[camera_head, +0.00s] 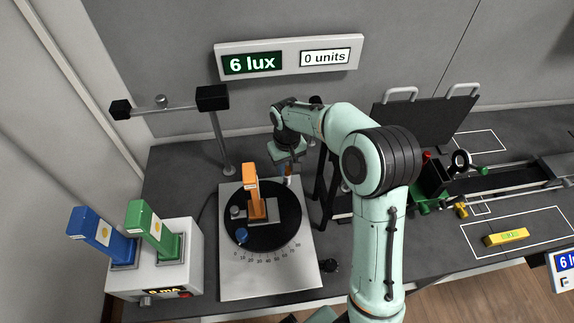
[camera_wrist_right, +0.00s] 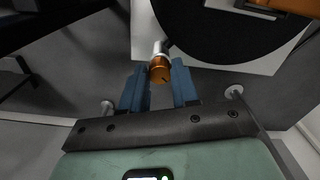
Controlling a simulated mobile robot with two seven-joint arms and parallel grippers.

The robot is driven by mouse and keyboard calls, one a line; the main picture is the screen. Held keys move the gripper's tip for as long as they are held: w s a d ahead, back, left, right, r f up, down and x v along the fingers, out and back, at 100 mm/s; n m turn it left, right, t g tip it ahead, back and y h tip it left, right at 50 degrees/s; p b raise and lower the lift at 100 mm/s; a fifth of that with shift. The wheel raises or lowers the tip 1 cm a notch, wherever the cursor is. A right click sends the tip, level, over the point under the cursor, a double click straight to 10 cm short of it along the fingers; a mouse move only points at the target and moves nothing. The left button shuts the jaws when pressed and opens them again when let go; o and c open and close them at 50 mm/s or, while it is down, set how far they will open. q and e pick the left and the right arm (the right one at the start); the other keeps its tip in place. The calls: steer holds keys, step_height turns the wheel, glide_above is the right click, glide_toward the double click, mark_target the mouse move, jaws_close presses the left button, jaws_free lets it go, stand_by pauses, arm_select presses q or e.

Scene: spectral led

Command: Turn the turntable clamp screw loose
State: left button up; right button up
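The turntable (camera_head: 283,226) is a black disc on a pale base plate, with a degree scale along its front. An orange-brown knob on a silver shaft, which looks like the clamp screw (camera_wrist_right: 160,72), sticks out from the plate's edge in the right wrist view. My right gripper (camera_head: 290,172) is at the turntable's back right edge, with its tips mostly hidden in the head view. In the right wrist view its blue fingers (camera_wrist_right: 160,80) stand apart on either side of the knob, with narrow gaps visible. My left gripper is not in view.
Blue (camera_head: 97,233) and green (camera_head: 156,230) holders stand on a white box at left. A lux display (camera_head: 287,58) hangs behind. An optical rail lies right.

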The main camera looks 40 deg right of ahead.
mark_target(287, 169)
steer(key=o, duration=0.3)
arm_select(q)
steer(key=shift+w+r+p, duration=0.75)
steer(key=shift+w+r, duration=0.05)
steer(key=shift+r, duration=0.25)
arm_select(e)
step_height(287, 169, up, 13)
steer(key=shift+r, duration=0.2)
